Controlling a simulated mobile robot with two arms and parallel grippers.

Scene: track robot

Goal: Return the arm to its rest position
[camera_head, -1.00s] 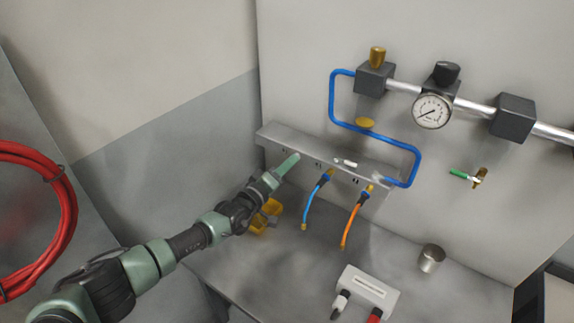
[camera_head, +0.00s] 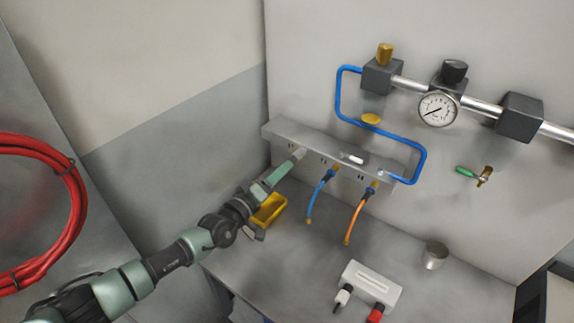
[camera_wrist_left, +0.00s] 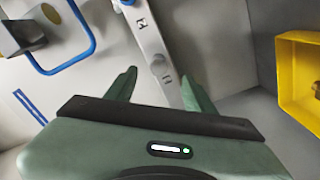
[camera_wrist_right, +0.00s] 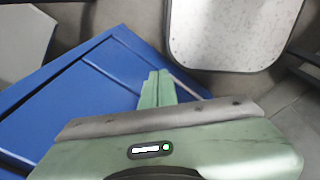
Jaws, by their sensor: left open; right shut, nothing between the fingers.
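My left arm reaches in from the lower left in the head view. Its green left gripper (camera_head: 278,174) is near the left end of the grey wall rail (camera_head: 300,138). In the left wrist view the left gripper (camera_wrist_left: 162,88) has its fingers apart, and the rail (camera_wrist_left: 150,45) runs beyond them. I cannot tell whether a finger touches the rail. My right gripper (camera_wrist_right: 157,88) shows only in the right wrist view, with its fingers together and nothing between them. Below it is a blue panelled surface (camera_wrist_right: 75,100).
A yellow bin (camera_head: 270,210) stands on the bench close to my left gripper. Blue (camera_head: 318,195) and orange (camera_head: 356,218) hoses hang from the rail. A metal cup (camera_head: 435,256) and a white box with leads (camera_head: 372,284) stand on the bench. A red hose coil (camera_head: 75,215) hangs at left.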

